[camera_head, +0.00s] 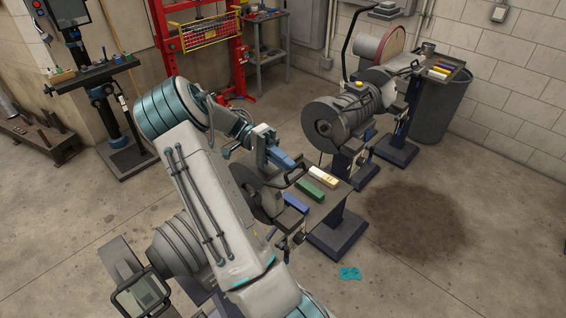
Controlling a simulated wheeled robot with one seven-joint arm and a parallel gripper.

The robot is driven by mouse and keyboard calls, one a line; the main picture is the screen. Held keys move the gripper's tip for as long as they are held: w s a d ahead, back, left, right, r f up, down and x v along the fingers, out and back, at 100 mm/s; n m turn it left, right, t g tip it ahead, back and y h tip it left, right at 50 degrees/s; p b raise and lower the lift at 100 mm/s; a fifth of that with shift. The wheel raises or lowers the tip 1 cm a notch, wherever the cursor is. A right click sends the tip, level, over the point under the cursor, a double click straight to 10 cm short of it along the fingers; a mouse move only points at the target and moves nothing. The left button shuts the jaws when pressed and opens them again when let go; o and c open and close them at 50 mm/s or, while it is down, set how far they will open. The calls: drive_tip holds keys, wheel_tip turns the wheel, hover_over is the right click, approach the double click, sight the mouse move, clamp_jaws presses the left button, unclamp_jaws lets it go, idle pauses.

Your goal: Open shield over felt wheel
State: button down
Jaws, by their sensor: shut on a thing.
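My gripper (287,162) reaches past my arm to the near end of the polishing machine. Its blue fingers are at a dark bar-like handle (296,173) beside a dark rounded guard, and they are shut on it. This guard, seemingly the shield (268,203), is partly hidden behind my arm. The felt wheel cannot be made out clearly; my arm covers much of that end. How far the shield is raised cannot be told.
A tray (325,203) on a pedestal holds white, green and blue bars close to my gripper. The grey motor (345,118) stands behind it. A drill press (95,75) and red press frame (235,50) are at the back. Open floor lies at the right.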

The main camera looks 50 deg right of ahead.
drive_tip(key=shift+w+r, duration=0.1)
drive_tip(key=shift+w, duration=0.05)
idle(0.4)
drive_tip(key=c, duration=1.8)
unclamp_jaws()
drive_tip(key=shift+w, duration=0.1)
drive_tip(key=shift+w, duration=0.25)
drive_tip(key=shift+w+r, duration=0.2)
drive_tip(key=shift+w, duration=3.2)
